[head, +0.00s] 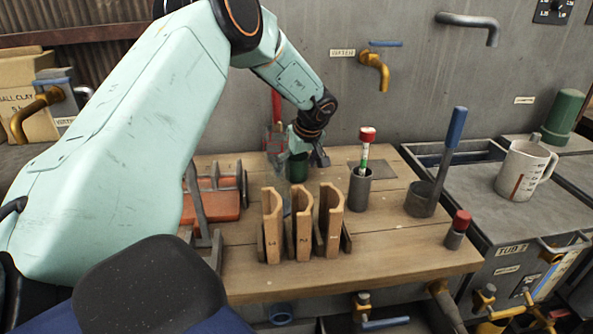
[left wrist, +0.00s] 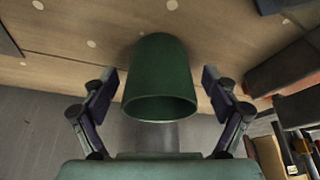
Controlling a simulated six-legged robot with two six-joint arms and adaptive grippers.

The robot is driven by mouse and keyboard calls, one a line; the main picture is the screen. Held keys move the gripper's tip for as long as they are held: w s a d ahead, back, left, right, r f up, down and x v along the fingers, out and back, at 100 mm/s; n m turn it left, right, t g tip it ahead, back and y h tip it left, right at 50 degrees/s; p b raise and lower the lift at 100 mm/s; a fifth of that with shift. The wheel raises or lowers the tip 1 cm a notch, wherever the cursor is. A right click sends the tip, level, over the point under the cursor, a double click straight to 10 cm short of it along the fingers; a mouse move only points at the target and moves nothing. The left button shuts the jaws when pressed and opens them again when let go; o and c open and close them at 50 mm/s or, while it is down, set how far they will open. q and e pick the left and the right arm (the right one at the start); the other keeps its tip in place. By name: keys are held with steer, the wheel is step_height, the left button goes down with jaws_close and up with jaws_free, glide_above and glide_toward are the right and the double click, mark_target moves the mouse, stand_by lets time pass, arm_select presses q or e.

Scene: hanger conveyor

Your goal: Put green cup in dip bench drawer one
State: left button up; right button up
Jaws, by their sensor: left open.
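The green cup (head: 298,168) stands on the wooden bench top near its back edge, partly hidden by my left gripper (head: 303,152). In the left wrist view the green cup (left wrist: 160,75) shows its open rim, between the two spread fingers. A gap shows on each side of the cup, so the fingers do not touch it. My left gripper is open. My right gripper does not show. I cannot make out a drawer marked one.
Wooden notched holders (head: 302,225) stand at the bench front. A grey holder with a red-capped tube (head: 367,140) and a blue-handled tool (head: 452,140) stand to the right. A white measuring jug (head: 522,170) sits on the grey tub unit. An orange tray (head: 216,200) lies left.

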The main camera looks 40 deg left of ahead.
arm_select(q)
steer(key=shift+c, duration=0.3)
steer(key=shift+r, duration=0.1)
steer(key=shift+c, duration=0.7)
steer(key=c, duration=1.2)
step_height(320, 180, up, 2)
steer(key=shift+r+p, duration=0.15)
steer(key=shift+p, duration=1.1)
step_height(320, 180, up, 10)
steer(key=p, duration=1.1)
steer(key=s+a+p, duration=0.3)
steer(key=s+p, duration=0.3)
steer(key=s, duration=0.2)
steer(key=s+a+p, duration=0.3)
steer(key=s+p, duration=0.4)
steer(key=s, duration=0.1)
steer(key=shift+s, duration=0.4)
